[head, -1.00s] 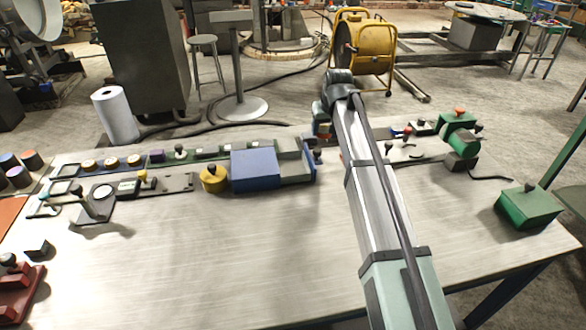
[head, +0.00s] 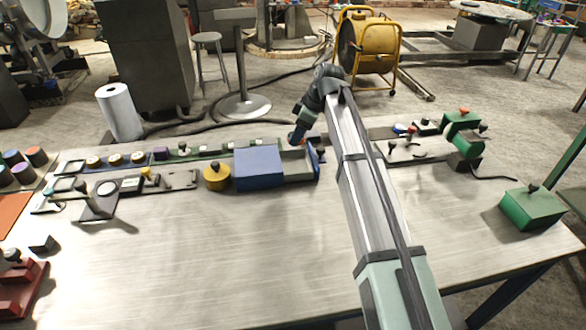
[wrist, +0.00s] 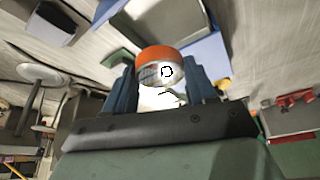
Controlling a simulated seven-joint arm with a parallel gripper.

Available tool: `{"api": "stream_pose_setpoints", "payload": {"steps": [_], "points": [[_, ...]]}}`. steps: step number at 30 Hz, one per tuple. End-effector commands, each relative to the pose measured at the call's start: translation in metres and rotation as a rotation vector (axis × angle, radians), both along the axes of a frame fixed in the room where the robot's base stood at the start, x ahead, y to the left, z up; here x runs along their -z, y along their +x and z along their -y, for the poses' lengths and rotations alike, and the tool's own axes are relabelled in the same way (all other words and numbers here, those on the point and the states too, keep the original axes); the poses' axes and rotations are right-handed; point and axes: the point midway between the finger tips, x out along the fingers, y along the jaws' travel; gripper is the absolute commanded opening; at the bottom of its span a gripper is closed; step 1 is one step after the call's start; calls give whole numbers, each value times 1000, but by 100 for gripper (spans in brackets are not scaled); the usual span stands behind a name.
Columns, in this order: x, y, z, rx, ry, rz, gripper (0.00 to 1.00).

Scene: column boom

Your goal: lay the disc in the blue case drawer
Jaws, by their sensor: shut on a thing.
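The blue case (head: 258,168) sits on the table, left of my arm in the head view. Its drawer (head: 298,166) stands pulled out to the right, with a grey inside and a blue front. My gripper (head: 298,137) is above the table at the drawer's far side. In the wrist view, the blue fingers of my gripper (wrist: 161,82) are shut on the disc (wrist: 160,61), which has an orange rim and a pale face with a dark ring mark. The grey drawer also shows beyond the disc in the wrist view (wrist: 167,20). The exact height above the drawer is unclear.
A yellow round knob (head: 216,177) stands left of the case. A row of panels with knobs and switches runs along the table's back left. Green devices (head: 461,132) and a green box (head: 531,208) stand at the right. The table's front middle is clear.

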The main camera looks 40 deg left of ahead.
Motion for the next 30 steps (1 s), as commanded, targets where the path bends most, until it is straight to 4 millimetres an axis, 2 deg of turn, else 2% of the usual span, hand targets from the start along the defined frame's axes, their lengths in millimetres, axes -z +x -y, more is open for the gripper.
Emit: {"api": "stream_pose_setpoints", "payload": {"steps": [6, 11, 14, 24, 30], "points": [[0, -2, 2, -176, 0, 1, 9], [3, -3, 3, -226, 1, 1, 9], [11, -3, 3, -233, -1, 0, 9], [59, -3, 3, -231, 0, 1, 9], [72, -3, 3, -231, 0, 1, 9]]}}
